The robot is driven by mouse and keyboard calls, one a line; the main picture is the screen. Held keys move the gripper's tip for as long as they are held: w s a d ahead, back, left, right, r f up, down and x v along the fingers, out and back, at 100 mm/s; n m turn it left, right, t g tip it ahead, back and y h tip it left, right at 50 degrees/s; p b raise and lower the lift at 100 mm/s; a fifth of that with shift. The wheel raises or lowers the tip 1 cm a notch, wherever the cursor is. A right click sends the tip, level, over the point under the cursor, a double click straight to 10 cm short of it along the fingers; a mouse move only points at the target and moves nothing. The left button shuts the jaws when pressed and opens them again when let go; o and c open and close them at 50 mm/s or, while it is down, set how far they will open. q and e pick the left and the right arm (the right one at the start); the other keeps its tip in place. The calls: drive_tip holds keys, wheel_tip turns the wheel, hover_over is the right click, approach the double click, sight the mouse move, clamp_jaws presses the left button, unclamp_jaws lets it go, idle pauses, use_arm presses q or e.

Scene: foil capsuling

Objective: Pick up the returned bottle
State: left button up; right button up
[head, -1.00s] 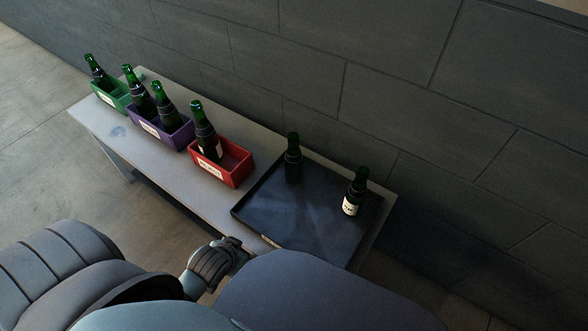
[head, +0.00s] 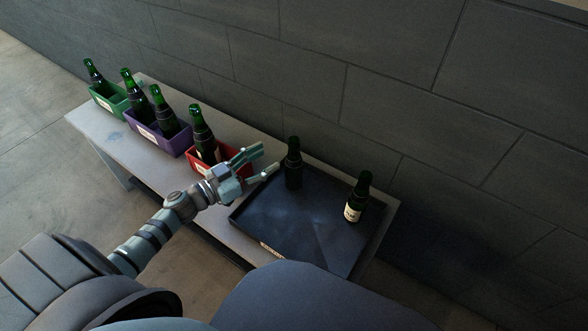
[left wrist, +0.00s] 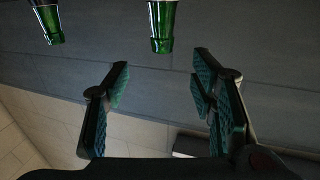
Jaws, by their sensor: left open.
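Two dark green bottles stand upright in the black tray (head: 290,232). One bottle (head: 293,165) is at the tray's back left and shows no label. The other bottle (head: 357,198), at the right, has a cream label. I cannot tell which is the returned one. My left gripper (head: 267,158) is open and empty, left of the unlabelled bottle, with its fingers pointing at it and a small gap between. In the left wrist view, one green bottle neck (left wrist: 162,28) hangs upside down in line with the open fingers, and another neck (left wrist: 48,22) shows at the left. My right gripper is not in view.
A green crate (head: 110,100), a purple crate (head: 175,143) and a red crate (head: 205,165) holding bottles stand on the grey table (head: 115,142). My left arm partly covers the red crate. A block wall (head: 400,90) runs close behind the table.

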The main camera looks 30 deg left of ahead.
sight(289, 145)
use_arm(q)
drive_tip(key=x, duration=0.3)
drive_tip(key=b+x, duration=0.1)
drive_tip(key=x, duration=0.2)
drive_tip(key=b+x, duration=0.1)
drive_tip(key=x, duration=0.3)
drive_tip(key=shift+a+f, duration=0.2)
drive_tip(key=shift+f, duration=0.1)
drive_tip(key=shift+w+d, duration=0.25)
drive_tip(key=shift+w, duration=0.15)
drive_tip(key=shift+r, duration=0.1)
drive_tip(key=shift+c, duration=1.3)
drive_tip(key=shift+s, duration=0.1)
clamp_jaws()
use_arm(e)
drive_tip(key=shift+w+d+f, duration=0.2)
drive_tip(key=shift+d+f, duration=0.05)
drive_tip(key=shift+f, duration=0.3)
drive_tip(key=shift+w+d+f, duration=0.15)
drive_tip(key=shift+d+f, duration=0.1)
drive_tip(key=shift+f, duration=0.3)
